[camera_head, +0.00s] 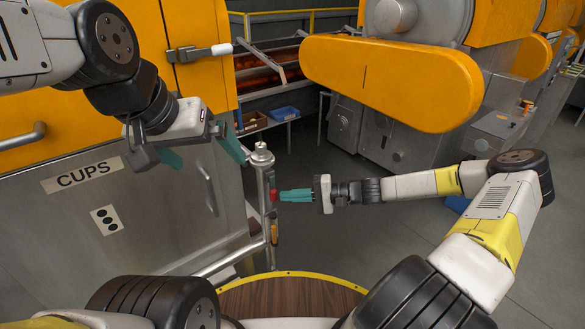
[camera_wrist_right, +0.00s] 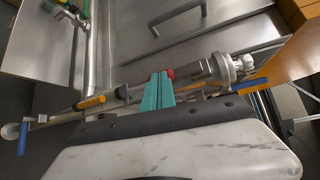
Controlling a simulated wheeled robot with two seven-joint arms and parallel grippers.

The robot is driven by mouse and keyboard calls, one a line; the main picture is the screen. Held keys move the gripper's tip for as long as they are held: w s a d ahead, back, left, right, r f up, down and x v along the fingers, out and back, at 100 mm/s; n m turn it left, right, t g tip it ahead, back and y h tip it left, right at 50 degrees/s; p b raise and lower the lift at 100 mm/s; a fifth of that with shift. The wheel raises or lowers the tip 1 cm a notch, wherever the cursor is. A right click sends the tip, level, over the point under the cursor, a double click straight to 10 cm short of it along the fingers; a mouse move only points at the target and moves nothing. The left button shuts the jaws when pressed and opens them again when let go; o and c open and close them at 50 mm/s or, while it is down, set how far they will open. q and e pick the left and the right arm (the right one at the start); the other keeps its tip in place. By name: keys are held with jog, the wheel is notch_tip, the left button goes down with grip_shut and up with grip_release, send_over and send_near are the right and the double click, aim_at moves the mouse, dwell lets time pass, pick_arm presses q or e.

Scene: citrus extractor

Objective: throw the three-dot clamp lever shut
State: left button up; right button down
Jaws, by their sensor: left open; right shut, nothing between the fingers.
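An upright steel post (camera_head: 262,175) with a red part (camera_head: 274,194) stands right of the panel. My right gripper (camera_head: 283,195) is shut and empty, its teal tips close to the red part. In the right wrist view its fingers (camera_wrist_right: 158,90) overlap the pipework just beside the red part (camera_wrist_right: 168,74); contact is unclear. My left gripper (camera_head: 203,155) is open and empty in front of the panel, left of the post top.
A white-tipped latch handle (camera_head: 221,49) juts from the orange cabinet. An orange grip (camera_head: 274,235) is lower on the post. The wrist view shows an orange grip (camera_wrist_right: 90,102) and a blue grip (camera_wrist_right: 249,86).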

jog(key=shift+w+a+f+n+y, duration=0.35)
jog(key=shift+w+f+n+y, duration=0.15)
jog(key=shift+y, duration=0.1)
jog(key=shift+w, duration=0.1)
dwell(0.3)
jog(key=shift+f, duration=0.1)
